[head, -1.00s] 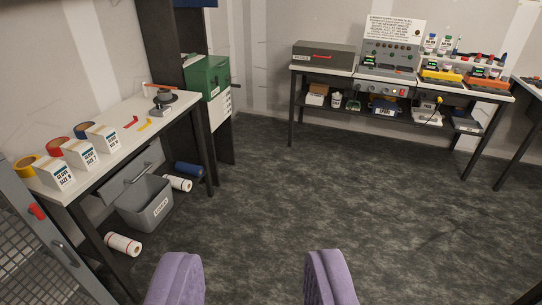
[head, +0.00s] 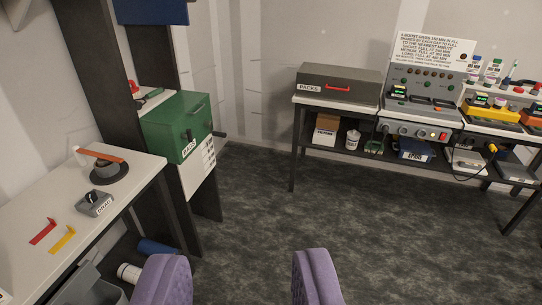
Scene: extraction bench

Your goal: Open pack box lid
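The pack box (head: 341,86) is a dark grey box labelled "PACKS" with a red handle (head: 338,88) on its front. It stands at the left end of the far bench, and its lid looks shut. My gripper (head: 240,278) shows as two purple padded fingers at the bottom of the head view. The fingers are wide apart with only dark floor seen between them. My gripper is well short of the box and touches nothing.
The far bench (head: 293,98) also bears a control panel (head: 420,98) and coloured units at right. Its lower shelf holds several items. A left bench (head: 130,170) and a green box (head: 178,127) flank me. Open floor (head: 300,215) lies between me and the far bench.

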